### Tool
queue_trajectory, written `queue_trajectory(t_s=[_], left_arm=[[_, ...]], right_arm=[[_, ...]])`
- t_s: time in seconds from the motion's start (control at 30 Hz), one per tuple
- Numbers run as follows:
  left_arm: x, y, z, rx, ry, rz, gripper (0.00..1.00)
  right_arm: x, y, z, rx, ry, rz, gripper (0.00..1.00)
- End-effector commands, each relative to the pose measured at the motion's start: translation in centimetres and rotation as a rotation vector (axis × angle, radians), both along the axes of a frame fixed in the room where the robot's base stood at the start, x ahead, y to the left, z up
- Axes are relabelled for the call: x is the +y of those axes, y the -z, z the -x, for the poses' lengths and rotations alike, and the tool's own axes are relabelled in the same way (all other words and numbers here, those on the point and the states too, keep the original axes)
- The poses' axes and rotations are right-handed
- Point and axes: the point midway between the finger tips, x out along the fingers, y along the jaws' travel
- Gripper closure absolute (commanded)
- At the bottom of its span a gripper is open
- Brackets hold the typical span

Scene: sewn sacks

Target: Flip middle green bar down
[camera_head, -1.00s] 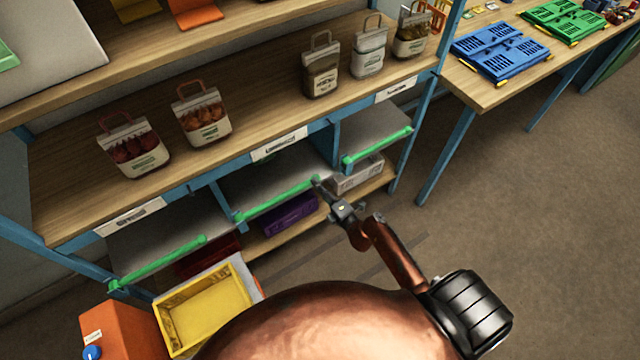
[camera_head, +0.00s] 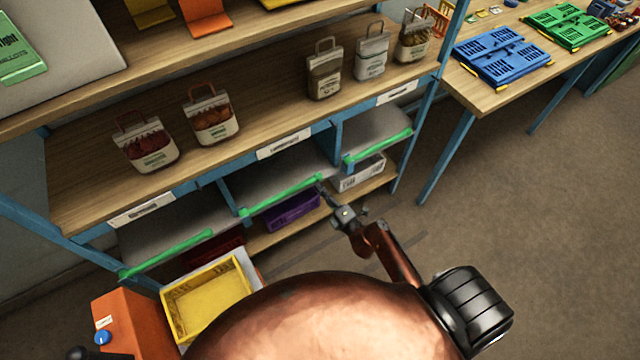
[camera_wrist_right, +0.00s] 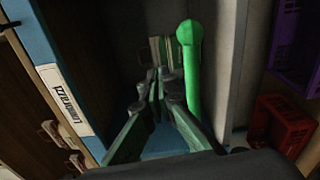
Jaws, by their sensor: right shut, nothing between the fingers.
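The middle green bar (camera_head: 280,196) runs along the front edge of a grey panel (camera_head: 275,182) in the lower shelf's middle bay. In the right wrist view the bar (camera_wrist_right: 191,75) stands close to the right of the fingers, its rounded end at the top. My right gripper (camera_head: 324,191) is at the bar's right end, shut and empty. Its fingertips (camera_wrist_right: 158,78) are beside the bar in the wrist view; I cannot tell whether they touch it. My left gripper is not in view.
Green bars also front the left bay (camera_head: 170,253) and right bay (camera_head: 378,146). A purple crate (camera_head: 292,211) and a white crate (camera_head: 360,174) sit below. Paper bags stand on the shelf (camera_head: 255,115) above. A yellow crate (camera_head: 205,300) is at front left. Floor is clear at right.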

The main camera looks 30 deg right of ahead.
Motion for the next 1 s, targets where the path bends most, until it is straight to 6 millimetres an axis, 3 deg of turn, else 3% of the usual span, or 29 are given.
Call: queue_trajectory(t_s=[0.03,0.2,0.4,1.0], left_arm=[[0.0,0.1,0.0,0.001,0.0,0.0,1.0],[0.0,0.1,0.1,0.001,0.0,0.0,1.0],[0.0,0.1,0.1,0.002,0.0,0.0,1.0],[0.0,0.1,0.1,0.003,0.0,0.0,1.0]], right_arm=[[-0.1,0.5,1.4,0.004,0.0,-0.002,1.0],[-0.2,0.5,4.6,0.002,-0.003,-0.002,1.0],[-0.4,0.6,6.7,-0.001,-0.004,-0.001,1.0],[-0.5,0.5,7.2,-0.003,-0.004,0.0,1.0]])
